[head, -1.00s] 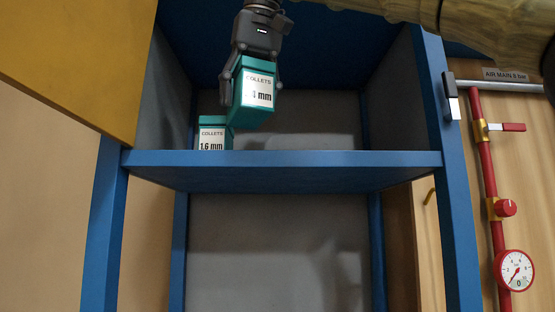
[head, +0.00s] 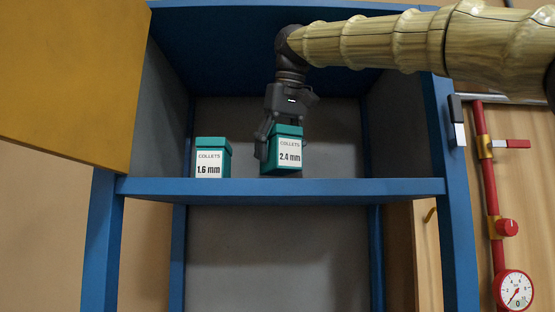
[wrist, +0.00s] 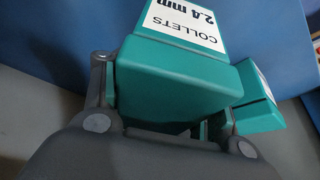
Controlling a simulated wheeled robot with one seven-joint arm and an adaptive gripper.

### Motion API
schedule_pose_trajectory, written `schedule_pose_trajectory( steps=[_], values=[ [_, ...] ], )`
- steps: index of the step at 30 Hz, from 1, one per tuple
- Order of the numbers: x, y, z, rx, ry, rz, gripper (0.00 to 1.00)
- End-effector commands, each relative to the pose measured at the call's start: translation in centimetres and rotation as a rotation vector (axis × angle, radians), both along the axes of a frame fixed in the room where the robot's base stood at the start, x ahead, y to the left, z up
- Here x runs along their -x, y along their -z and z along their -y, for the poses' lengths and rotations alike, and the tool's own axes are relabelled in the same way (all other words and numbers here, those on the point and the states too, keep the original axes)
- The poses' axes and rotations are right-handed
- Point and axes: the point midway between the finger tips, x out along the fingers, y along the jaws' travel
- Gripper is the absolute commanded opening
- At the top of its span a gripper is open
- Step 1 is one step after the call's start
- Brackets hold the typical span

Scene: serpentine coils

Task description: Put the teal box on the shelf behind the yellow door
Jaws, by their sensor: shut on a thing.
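A teal box labelled "COLLETS 2.4 mm" (head: 284,154) is held in my gripper (head: 283,138), which is shut on it from above. The box is inside the blue cabinet, just over the shelf (head: 330,188); I cannot tell whether its base touches the shelf. In the wrist view the held box (wrist: 178,85) sits between my gripper fingers. A second teal box labelled "COLLETS 1.6 mm" (head: 211,160) stands upright on the shelf to the left, apart from the held box; it also shows in the wrist view (wrist: 258,105). The yellow door (head: 70,80) stands open at the left.
Blue cabinet posts (head: 458,190) stand on either side of the opening. Right of it are a red pipe (head: 488,170) with a valve (head: 507,228) and a gauge (head: 513,290). The shelf to the right of the held box is clear.

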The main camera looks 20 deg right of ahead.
Motion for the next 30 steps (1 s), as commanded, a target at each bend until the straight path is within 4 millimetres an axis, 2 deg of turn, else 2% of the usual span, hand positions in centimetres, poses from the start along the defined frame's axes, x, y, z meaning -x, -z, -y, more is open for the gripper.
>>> schedule_pose_trajectory(
  steps=[7, 18, 19, 22, 23, 30],
  values=[
    [0.1, 2.3, 0.0, -0.001, -0.003, -0.001, 0.26],
    [0.1, 2.7, 0.0, -0.001, -0.001, 0.0, 0.26],
    [0.1, 2.7, 0.0, -0.001, -0.001, 0.0, 0.62],
    [0.1, 2.7, 0.0, -0.001, 0.0, 0.0, 0.81],
    [0.1, 2.7, 0.0, -0.001, 0.0, 0.0, 0.84],
    [0.1, 2.7, 0.0, -0.001, -0.001, 0.0, 0.84]
  ],
)
